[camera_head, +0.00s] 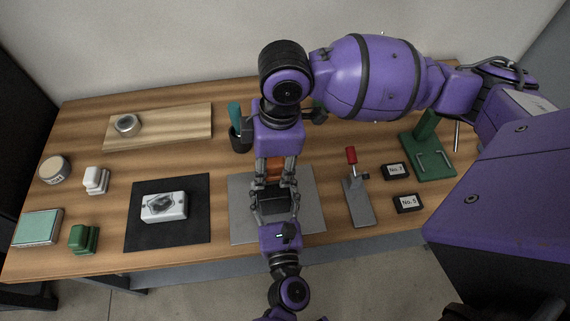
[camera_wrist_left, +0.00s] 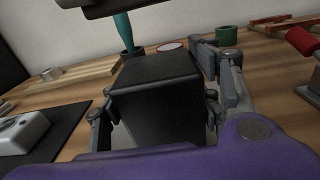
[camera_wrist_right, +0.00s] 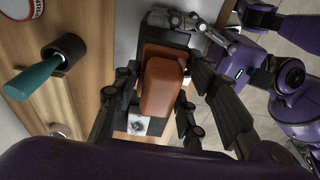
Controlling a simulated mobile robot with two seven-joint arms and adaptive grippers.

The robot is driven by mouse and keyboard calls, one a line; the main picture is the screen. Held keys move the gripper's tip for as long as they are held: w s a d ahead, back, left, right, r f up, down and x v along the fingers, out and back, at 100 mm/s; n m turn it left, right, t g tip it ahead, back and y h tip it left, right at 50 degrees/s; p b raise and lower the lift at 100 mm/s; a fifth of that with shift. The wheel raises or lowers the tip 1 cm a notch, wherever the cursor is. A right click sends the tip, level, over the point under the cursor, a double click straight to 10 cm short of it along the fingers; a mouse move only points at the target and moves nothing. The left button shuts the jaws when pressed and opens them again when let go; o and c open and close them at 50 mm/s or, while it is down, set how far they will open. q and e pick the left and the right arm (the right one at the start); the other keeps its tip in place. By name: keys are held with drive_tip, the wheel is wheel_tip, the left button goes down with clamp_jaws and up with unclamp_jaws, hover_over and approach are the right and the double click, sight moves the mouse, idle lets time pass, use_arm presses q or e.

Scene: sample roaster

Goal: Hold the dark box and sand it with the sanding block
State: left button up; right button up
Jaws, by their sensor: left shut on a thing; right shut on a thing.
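The dark box (camera_head: 272,205) is held above the grey mat (camera_head: 240,222) by my left gripper (camera_head: 273,207). In the left wrist view the dark box (camera_wrist_left: 158,100) fills the space between the fingers, and nothing lies on its visible top. My right gripper (camera_head: 274,182) comes from above, shut on the orange-brown sanding block (camera_head: 274,168). The sanding block (camera_wrist_right: 162,80) also shows between the fingers in the right wrist view, close over the dark box. Whether the two touch cannot be told. The block does not show in the left wrist view.
A dark mat (camera_head: 140,236) with a white box (camera_head: 164,206) lies left of the grey mat. A red-handled tool (camera_head: 356,195), two number tags and a green stand (camera_head: 428,157) are at right. A cup with a teal tool (camera_head: 236,118) stands behind.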

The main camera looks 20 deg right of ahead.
idle(0.4)
use_arm(q)
drive_tip(key=o, duration=1.5)
drive_tip(key=shift+c, duration=0.2)
drive_tip(key=v, duration=1.2)
drive_tip(key=shift+r, duration=0.1)
